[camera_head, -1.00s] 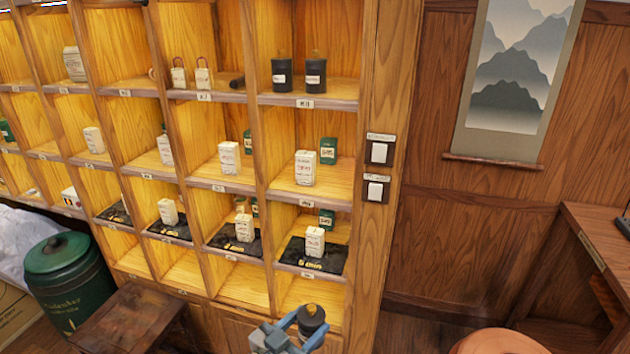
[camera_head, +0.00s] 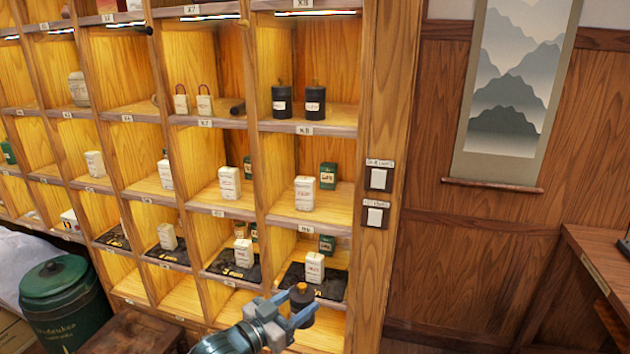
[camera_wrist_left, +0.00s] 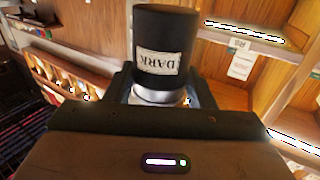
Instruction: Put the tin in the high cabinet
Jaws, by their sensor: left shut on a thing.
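A black tin (camera_head: 302,295) with a gold-brown knob is held by my left gripper (camera_head: 298,312), low in front of the cabinet's bottom right compartments in the head view. In the left wrist view the black tin (camera_wrist_left: 165,45) stands out beyond the gripper body, its pale label reading DARK upside down. The fingers are mostly hidden there. The tall wooden cabinet (camera_head: 375,120) has a grid of compartments. My right gripper is not in view.
Two similar black tins (camera_head: 282,102) (camera_head: 315,102) stand on a shelf at right. White and green packets fill lower compartments. Two switches (camera_head: 375,217) are on the cabinet's side post. A green canister (camera_head: 65,300) and a dark stool (camera_head: 135,335) stand at lower left.

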